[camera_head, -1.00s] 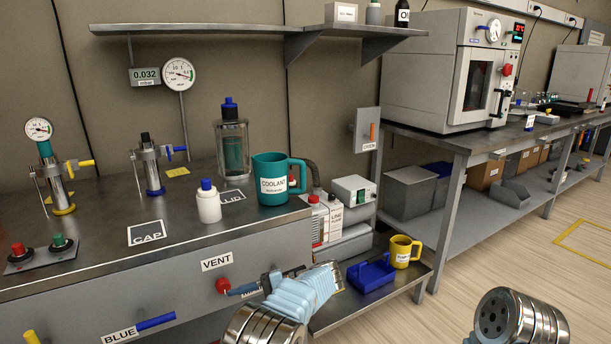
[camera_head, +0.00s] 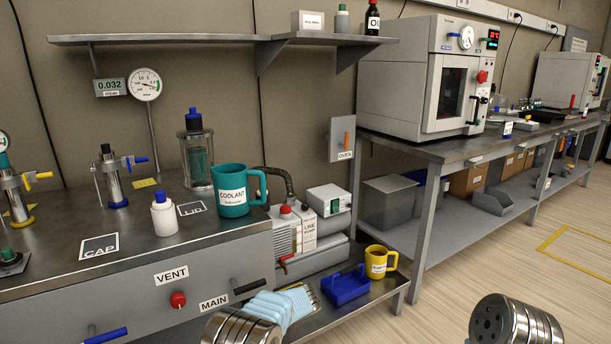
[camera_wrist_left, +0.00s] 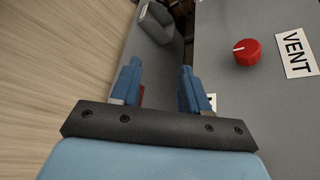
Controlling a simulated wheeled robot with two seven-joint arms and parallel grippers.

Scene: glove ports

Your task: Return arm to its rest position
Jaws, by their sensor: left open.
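My left arm, with a pale blue sleeve, comes in at the bottom of the head view, in front of the bench's lower right corner. Its fingers are mostly hidden there. In the left wrist view my left gripper (camera_wrist_left: 160,88) is open, its two blue-tipped fingers apart with nothing held between them. The red VENT knob (camera_head: 178,300) is on the bench front, clear of the gripper. It also shows to the right of the fingers in the left wrist view (camera_wrist_left: 247,52). A metal joint of my other arm shows at lower right; the right gripper is out of view.
The MAIN handle (camera_head: 250,288) sticks out near my left arm. A low shelf holds a blue tray (camera_head: 345,286) and a yellow mug (camera_head: 379,262). A teal COOLANT mug (camera_head: 232,198) stands on the bench. Open floor (camera_head: 440,295) lies at right.

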